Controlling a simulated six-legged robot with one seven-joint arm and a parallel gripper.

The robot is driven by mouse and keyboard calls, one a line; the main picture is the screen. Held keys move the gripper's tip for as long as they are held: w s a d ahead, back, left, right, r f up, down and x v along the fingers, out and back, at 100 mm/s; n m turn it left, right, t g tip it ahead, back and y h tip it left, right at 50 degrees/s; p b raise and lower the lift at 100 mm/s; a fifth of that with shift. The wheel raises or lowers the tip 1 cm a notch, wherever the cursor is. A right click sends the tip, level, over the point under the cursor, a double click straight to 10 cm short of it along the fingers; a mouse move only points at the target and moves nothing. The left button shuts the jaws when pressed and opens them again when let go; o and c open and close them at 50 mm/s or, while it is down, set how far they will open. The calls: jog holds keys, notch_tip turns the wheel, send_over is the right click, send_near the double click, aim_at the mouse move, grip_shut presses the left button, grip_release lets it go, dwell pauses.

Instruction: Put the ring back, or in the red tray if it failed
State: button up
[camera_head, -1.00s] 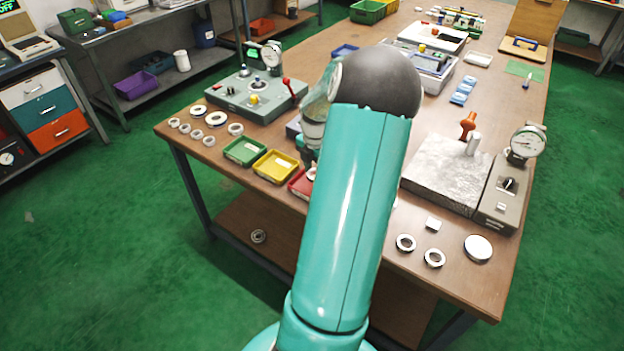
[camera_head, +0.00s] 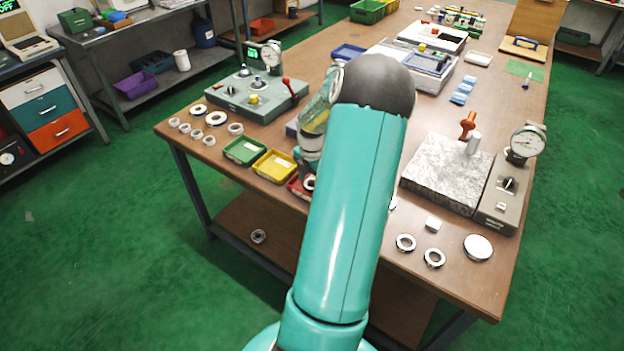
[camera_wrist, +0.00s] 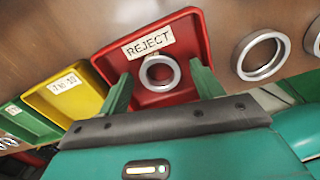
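The red tray (camera_wrist: 107,65), labelled REJECT, fills the middle of the wrist view; in the head view its edge (camera_head: 294,187) shows beside my arm. A silver ring (camera_wrist: 146,75) is in or just over the red tray, below its label. My gripper (camera_wrist: 160,69) is over the tray, its two green fingers spread on either side of the ring. A gap shows between each finger and the ring. My arm hides most of the gripper and part of the tray in the head view.
A yellow tray (camera_wrist: 84,100) and a green tray (camera_wrist: 35,124) stand left of the red tray. Another ring (camera_wrist: 243,66) lies right of it on the table. A grey gauge fixture (camera_head: 238,103) and a granite plate (camera_head: 445,172) with gauge stand farther back.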

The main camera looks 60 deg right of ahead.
aim_at(311, 183)
notch_tip(311, 183, up, 12)
jog(key=shift+r, duration=0.2)
dwell(0.4)
jog(key=shift+w+a, duration=0.1)
jog(key=w+a+r+m+h, duration=0.15)
jog(key=w+a+r, duration=0.25)
jog(key=a, duration=0.5)
jog(key=w+a+r+m+t, duration=0.1)
jog(key=w+a+r+m, duration=0.25)
jog(key=a, duration=0.45)
jog(key=w+a+r+m+h, duration=0.1)
jog(key=w+a+r, duration=0.3)
jog(key=a, duration=0.5)
jog(key=s+a+r+m+t+y, duration=0.1)
jog(key=s+a+m, duration=0.3)
jog(key=a, duration=0.7)
jog(key=s+a+r+m+t+y, duration=0.1)
jog(key=s+a+r+m+t, duration=0.1)
jog(key=a, duration=1)
jog(key=shift+s+r+m+t, duration=0.15)
jog(key=shift+s+m+t, duration=0.65)
jog(key=shift+s+m, duration=0.25)
